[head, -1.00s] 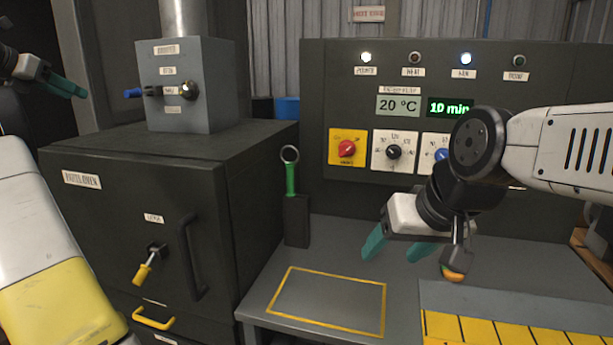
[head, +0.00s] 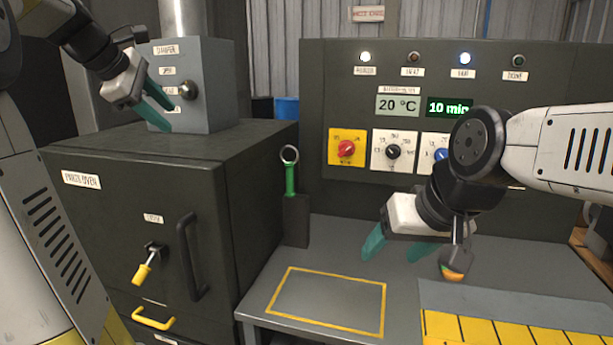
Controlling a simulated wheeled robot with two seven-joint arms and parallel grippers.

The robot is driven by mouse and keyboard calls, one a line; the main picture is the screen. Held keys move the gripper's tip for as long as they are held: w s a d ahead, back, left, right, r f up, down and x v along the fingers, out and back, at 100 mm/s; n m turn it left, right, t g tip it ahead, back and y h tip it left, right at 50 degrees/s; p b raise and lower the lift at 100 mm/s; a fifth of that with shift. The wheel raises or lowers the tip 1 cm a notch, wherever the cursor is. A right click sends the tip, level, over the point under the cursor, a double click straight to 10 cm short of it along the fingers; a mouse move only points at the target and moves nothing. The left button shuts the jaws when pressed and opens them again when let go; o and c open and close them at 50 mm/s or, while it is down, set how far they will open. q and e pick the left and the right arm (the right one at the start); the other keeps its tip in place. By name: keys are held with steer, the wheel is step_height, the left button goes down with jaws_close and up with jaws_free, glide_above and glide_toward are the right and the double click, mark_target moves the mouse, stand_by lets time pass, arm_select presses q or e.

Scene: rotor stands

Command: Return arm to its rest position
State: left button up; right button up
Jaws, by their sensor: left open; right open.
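My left gripper (head: 160,108) is open with teal fingers, in front of the grey damper box (head: 200,62) on top of the parts oven (head: 110,205). It covers part of the box and its lever; I cannot tell whether it touches them. A round knob on the box shows beside the fingers. My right gripper (head: 398,248) is open and empty, over the grey bench (head: 335,245) in front of the control panel (head: 315,110). A small orange-tipped item (head: 453,265) hangs beside it.
The oven door has a yellow latch handle (head: 143,274) and a dark vertical handle (head: 192,258). A green-handled tool (head: 290,175) stands in a dark holder. A yellow-outlined area (head: 325,300) on the bench is empty. Yellow slats (head: 510,328) lie at the front right.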

arm_select(q)
steer(key=s+d+f+m+g, duration=0.1)
steer(key=s+d+f+m, duration=0.7)
steer(key=s, duration=0.3)
steer(key=s+d+f+m+g+y, duration=0.1)
steer(key=s+d+f+m, duration=0.7)
steer(key=s+f+m, duration=0.2)
steer(key=shift+s+d+f+m, duration=0.35)
steer(key=shift+f+m, duration=0.25)
steer(key=shift+f, duration=0.05)
